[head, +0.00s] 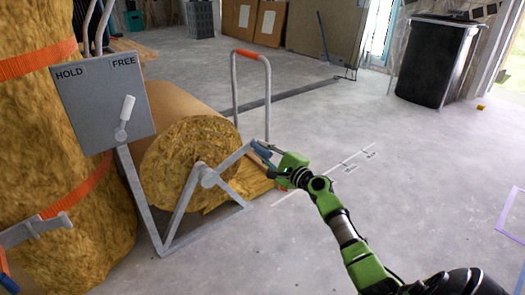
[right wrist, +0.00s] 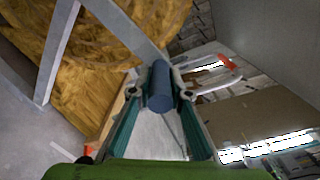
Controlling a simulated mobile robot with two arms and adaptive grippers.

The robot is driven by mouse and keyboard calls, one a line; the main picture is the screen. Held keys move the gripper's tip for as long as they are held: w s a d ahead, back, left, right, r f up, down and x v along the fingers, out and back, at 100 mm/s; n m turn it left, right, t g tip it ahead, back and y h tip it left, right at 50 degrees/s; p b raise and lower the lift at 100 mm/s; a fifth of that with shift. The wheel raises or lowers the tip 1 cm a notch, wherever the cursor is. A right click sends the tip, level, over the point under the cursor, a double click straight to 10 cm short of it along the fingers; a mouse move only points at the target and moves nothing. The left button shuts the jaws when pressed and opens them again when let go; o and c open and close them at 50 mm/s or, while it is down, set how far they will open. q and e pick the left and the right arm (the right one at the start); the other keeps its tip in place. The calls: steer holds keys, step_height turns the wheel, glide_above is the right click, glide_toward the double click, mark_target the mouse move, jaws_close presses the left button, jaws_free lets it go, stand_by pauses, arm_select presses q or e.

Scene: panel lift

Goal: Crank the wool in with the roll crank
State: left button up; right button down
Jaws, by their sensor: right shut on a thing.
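The wool roll (head: 192,165) lies on a grey metal stand, its round end facing me in the head view. The roll crank (head: 231,160) runs from the roll's hub up and right to a blue handle. My right gripper (head: 265,155) is at that handle. In the right wrist view the gripper (right wrist: 160,88) is shut around the blue crank handle (right wrist: 160,90), and the wool (right wrist: 90,45) is behind it. A grey panel (head: 103,97) marked HOLD and FREE carries a white lever (head: 125,115) below FREE.
A large upright wool mass with orange straps (head: 25,67) stands at the left. A grey hoop with an orange grip (head: 250,55) rises behind the roll. A black bin (head: 437,62) stands at the back right.

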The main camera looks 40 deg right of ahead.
steer(key=c, duration=1.9)
jaws_free()
steer(key=s, duration=1.2)
steer(key=shift+d, duration=0.2)
